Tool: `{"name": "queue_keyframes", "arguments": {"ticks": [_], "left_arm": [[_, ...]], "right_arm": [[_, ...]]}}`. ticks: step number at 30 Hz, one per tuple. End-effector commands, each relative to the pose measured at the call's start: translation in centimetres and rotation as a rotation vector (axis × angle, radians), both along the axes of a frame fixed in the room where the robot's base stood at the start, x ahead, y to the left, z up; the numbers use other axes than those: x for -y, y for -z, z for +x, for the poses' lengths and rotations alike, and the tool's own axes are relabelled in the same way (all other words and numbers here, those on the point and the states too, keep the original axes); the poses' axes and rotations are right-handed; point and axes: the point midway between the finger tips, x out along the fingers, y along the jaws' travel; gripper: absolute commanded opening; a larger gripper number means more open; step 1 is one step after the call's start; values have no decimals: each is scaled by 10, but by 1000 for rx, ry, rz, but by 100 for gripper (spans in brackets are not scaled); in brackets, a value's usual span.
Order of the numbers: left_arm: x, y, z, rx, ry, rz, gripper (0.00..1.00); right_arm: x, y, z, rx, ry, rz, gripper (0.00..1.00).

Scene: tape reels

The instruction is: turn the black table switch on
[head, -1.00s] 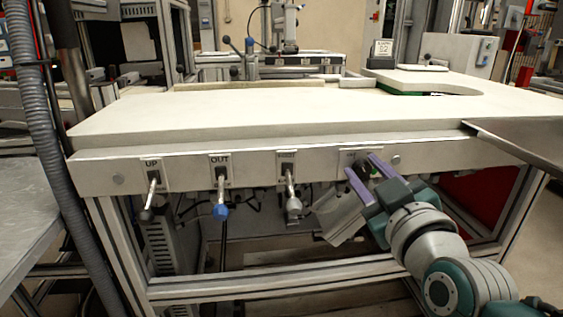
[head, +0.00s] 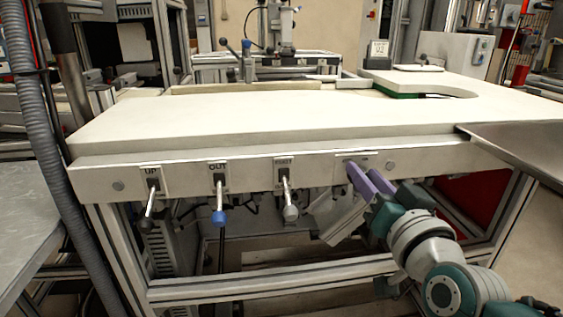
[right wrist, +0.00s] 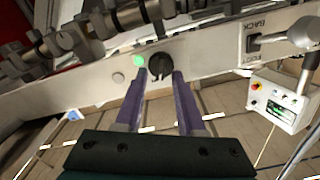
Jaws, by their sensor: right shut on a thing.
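The black table switch (right wrist: 159,66) is a round dark knob on the pale front rail of the table, seen in the right wrist view. A bright green round indicator (right wrist: 139,60) sits just left of it there. My right gripper (head: 362,181) has purple fingers at the rail, right of the levers in the head view. In the right wrist view its fingertips (right wrist: 161,76) lie on either side of the knob, shut on it. In the head view the fingers hide the knob. My left gripper is not in view.
Levers labelled UP (head: 150,205) and OUT (head: 219,205), and a third lever (head: 287,200), stick out from the rail. A grey box (head: 338,215) hangs below it, close to my right gripper. The white tabletop (head: 270,115) is mostly clear.

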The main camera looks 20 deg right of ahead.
Motion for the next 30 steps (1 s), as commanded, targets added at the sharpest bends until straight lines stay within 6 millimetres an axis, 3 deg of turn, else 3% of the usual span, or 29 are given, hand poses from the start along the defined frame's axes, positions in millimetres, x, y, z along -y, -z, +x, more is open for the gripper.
{"name": "queue_keyframes", "arguments": {"ticks": [12,30], "left_arm": [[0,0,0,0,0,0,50],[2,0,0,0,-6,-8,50]], "right_arm": [[2,1,-1,52,0,207,0],[3,1,-1,61,0,245,0]]}}
